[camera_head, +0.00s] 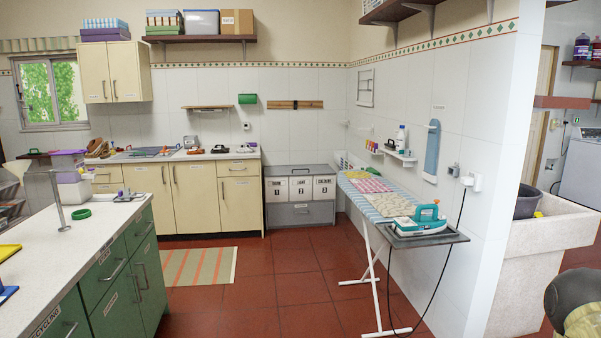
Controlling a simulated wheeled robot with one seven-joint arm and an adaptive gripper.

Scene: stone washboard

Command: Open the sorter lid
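The sorter (300,214) is a grey unit on the floor against the back wall, right of the cream cabinets. It has white labelled front sections above a grey lower drawer. Its grey lid (300,170) lies across the top and looks shut. No gripper fingers show in the view. A dark rounded shape at the lower right edge is cut off, and I cannot tell what it is.
An ironing board (377,199) with a teal iron (424,219) stands to the right, its cord trailing to the floor. A green-fronted counter (113,225) is at left. Red tiled floor (290,288) between them is mostly clear, with a striped mat (201,266).

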